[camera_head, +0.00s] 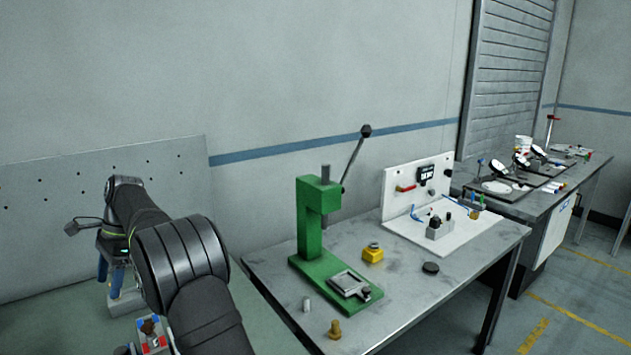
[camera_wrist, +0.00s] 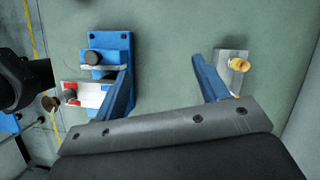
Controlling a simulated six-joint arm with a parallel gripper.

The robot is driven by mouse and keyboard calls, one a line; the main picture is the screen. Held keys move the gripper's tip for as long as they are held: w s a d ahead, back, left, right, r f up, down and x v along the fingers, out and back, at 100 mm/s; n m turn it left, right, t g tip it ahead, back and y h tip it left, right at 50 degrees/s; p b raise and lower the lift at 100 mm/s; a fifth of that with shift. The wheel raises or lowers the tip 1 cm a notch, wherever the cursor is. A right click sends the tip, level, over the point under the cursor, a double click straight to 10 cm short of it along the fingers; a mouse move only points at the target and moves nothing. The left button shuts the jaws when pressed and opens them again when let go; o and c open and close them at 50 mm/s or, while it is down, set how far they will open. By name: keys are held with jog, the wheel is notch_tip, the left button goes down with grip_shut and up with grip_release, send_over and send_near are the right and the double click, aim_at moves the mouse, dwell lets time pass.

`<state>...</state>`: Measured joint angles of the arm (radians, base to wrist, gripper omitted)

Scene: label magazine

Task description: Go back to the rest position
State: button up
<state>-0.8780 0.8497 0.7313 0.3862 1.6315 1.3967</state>
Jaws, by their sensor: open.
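My gripper (camera_head: 112,283) hangs at the left in the head view, its blue fingers pointing down over the grey-green work surface, partly hidden by my arm. In the wrist view my gripper (camera_wrist: 162,62) is open, its two blue fingers wide apart. Only bare surface shows between them, and nothing is held. A blue fixture (camera_wrist: 97,40) with a black knob lies by the left finger. A grey metal block (camera_wrist: 229,75) with a yellow knob lies by the right finger. From above, I cannot tell how high the fingertips are over the surface.
A red, white and blue part (camera_wrist: 84,94) sits left of the fingers. In the head view a green press (camera_head: 309,222) with a raised lever stands on a grey table (camera_head: 420,307). A white panel station (camera_head: 399,190) is behind it. A perforated board (camera_head: 180,160) stands behind my arm.

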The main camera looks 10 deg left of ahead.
jog(key=w+a+m+t+y, duration=0.2)
jog(key=w+a+m, duration=0.1)
jog(key=a+m, duration=0.4)
jog(key=shift+a+m+t, duration=0.2)
jog(key=shift+m+t, duration=0.1)
jog(key=shift+m, duration=0.6)
jog(key=o, duration=0.7)
jog(key=s+d+r+n+t+h, duration=0.15)
jog(key=s+d+r+n, duration=0.25)
jog(key=s+d+n, duration=0.6)
jog(key=s+d+r+n+h, duration=0.3)
jog(key=d+n, duration=0.4)
jog(key=n, duration=0.7)
jog(key=f, duration=0.8)
jog(key=shift+a+f, duration=0.25)
jog(key=shift+f, duration=0.1)
jog(key=shift+r, duration=0.1)
